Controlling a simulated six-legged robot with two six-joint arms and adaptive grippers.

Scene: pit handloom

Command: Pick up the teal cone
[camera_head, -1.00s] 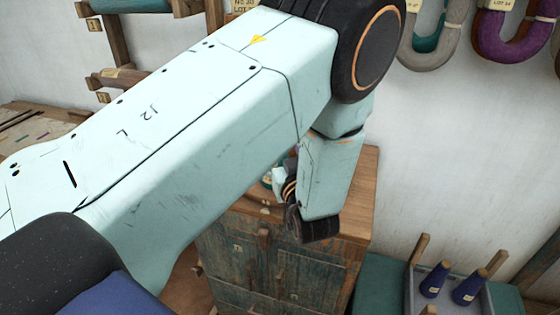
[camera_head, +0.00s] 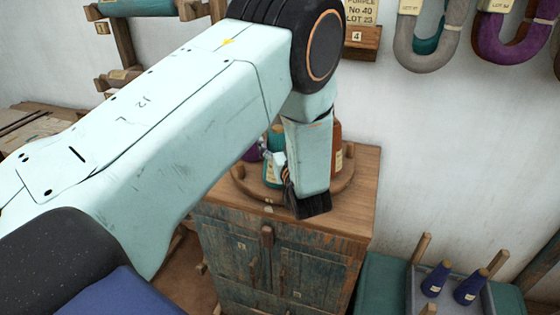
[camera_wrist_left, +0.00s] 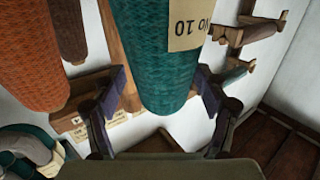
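The teal cone (camera_head: 271,174) stands on a round wooden stand (camera_head: 340,183) on top of a wooden cabinet; my left wrist partly hides it in the head view. In the left wrist view, the teal cone (camera_wrist_left: 155,60), with a cream label, fills the middle. My left gripper (camera_wrist_left: 160,84) is open, with one dark finger on each side of the cone. I cannot tell whether the fingers touch it. In the head view the left gripper (camera_head: 284,170) is beside the cone, mostly hidden behind my wrist. My right gripper is not in view.
An orange cone (camera_wrist_left: 35,55) and a brown cone (camera_wrist_left: 68,30) stand close by in the wrist view. A purple cone (camera_head: 250,152) is left of the teal one. A tray (camera_head: 415,292) with two blue cones is at lower right. Yarn hanks (camera_head: 432,35) hang on the wall.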

